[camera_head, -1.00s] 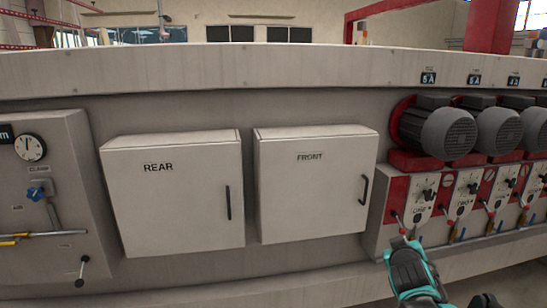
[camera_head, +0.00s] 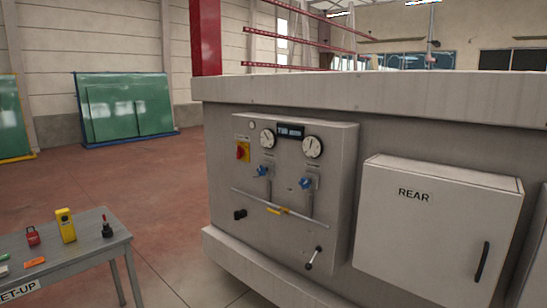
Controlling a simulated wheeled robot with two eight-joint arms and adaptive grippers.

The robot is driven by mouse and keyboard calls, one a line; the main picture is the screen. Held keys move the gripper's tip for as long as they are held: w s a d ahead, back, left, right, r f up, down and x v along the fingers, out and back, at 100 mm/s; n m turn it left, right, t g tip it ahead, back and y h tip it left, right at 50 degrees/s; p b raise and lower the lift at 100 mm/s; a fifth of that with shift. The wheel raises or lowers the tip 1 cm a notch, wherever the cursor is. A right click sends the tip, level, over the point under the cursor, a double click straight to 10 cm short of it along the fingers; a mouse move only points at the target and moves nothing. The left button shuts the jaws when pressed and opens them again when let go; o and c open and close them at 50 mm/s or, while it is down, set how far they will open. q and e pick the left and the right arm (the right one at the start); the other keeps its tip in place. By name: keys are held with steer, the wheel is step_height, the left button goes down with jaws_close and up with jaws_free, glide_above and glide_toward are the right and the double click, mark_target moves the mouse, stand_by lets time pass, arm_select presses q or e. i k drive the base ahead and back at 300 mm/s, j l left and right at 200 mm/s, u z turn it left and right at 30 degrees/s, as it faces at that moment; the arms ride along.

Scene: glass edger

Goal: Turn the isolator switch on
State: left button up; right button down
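The isolator switch (camera_head: 242,151) is a red rotary handle on a yellow plate. It sits at the upper left of the grey control panel (camera_head: 339,165) on the machine's side. The handle's exact angle is too small to tell. Neither of my grippers shows in the head view now, and nothing is seen touching the switch.
The panel also carries two gauges (camera_head: 312,147), blue valves (camera_head: 305,183), a horizontal bar and a lever (camera_head: 313,257). A grey set-up table (camera_head: 75,262) with small items stands at lower left. A REAR cabinet (camera_head: 435,225) is at right. Open floor (camera_head: 165,185) lies left of the machine.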

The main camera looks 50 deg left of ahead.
mark_target(240, 150)
steer(key=u, duration=2)
steer(key=i+j, duration=0.15)
steer(key=i, duration=0.25)
steer(key=i+j+z, duration=0.15)
steer(key=i, duration=0.3)
steer(key=i+j, duration=0.15)
steer(key=i, duration=0.25)
steer(key=i+j+z, duration=0.1)
steer(key=i, duration=0.3)
steer(key=j, duration=0.1)
